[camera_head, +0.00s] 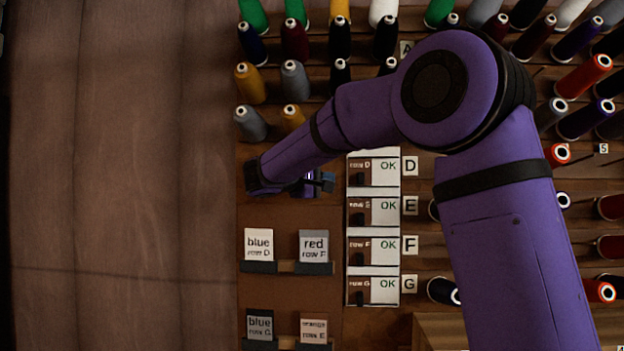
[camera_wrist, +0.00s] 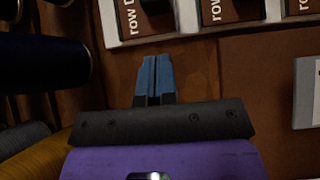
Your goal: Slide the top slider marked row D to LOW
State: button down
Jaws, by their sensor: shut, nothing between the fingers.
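The row D slider (camera_head: 374,172) is the top one in a column of white slider panels, beside the letter D tag. Its dark knob (camera_head: 360,180) sits at the left under the "row D" label, and "OK" shows to its right. My gripper (camera_head: 328,181) is just left of this panel, apart from it in the head view. In the wrist view its blue fingertips (camera_wrist: 153,75) are together and empty, below the panel marked row D (camera_wrist: 128,18). The upper part of the panel is cut off in that view.
The row E (camera_head: 374,211), row F (camera_head: 374,251) and row G (camera_head: 374,290) sliders stand below, each showing OK. Thread spools (camera_head: 294,80) crowd above. Label cards (camera_head: 259,244) stand lower left. My arm covers part of the spools at right.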

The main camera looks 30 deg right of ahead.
aim_at(357, 178)
jog(key=d, duration=0.1)
jog(key=s+d, duration=0.1)
jog(key=d, duration=0.3)
jog(key=shift+s, duration=0.45)
jog(key=shift+d, duration=0.1)
jog(key=s+d, duration=0.1)
jog(key=d, duration=0.1)
jog(key=s+d, duration=0.1)
jog(key=d, duration=0.1)
jog(key=s+d, duration=0.2)
jog(key=shift+s+d, duration=0.1)
